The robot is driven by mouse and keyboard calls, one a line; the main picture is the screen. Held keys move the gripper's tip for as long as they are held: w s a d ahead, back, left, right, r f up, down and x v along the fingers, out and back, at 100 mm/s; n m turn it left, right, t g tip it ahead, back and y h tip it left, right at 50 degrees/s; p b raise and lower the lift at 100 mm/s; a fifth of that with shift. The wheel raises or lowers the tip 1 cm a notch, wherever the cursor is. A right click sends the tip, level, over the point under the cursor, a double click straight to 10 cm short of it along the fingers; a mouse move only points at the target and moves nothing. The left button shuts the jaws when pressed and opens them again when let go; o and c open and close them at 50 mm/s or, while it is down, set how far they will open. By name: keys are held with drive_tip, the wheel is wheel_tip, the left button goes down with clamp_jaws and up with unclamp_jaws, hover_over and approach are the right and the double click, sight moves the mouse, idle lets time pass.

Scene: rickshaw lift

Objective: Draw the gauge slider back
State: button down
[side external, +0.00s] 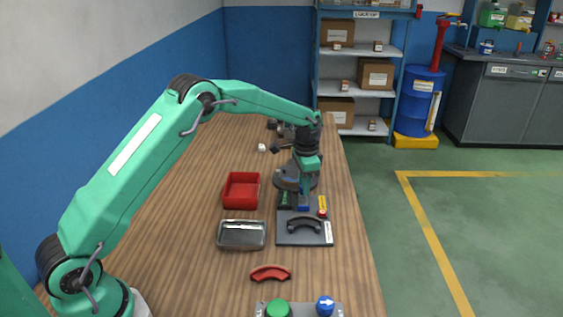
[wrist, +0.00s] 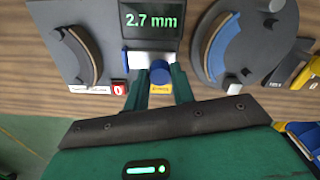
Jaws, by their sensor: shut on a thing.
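The gauge (wrist: 152,20) has a dark display reading "2.7 mm" in green, at the top middle of the wrist view. Its slider has a round blue knob (wrist: 160,72) on a light metal bar below the display. My gripper (wrist: 160,85) has its two green fingers on either side of the knob and is shut on it. In the side external view my gripper (side external: 305,192) points down at the gauge, just behind the grey plate. The gauge is partly hidden by my gripper there.
A grey plate (side external: 288,240) with a dark curved shoe stands in front of the gauge, and a round grey disc (side external: 283,182) behind it. A red bin (side external: 228,203), a metal tray (side external: 241,247) and a red curved piece (side external: 270,272) lie nearby. Bare wood lies left of the bins.

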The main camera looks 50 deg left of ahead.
drive_tip(key=shift+w+a+r, duration=0.1)
drive_tip(key=shift+w+a, duration=0.15)
drive_tip(key=c, duration=1.4)
unclamp_jaws()
drive_tip(key=shift+o, duration=1.1)
drive_tip(key=shift+s+d, duration=0.1)
wheel_tip(320, 180, up, 7)
drive_tip(key=shift+r, duration=0.4)
drive_tip(key=shift+r, duration=0.1)
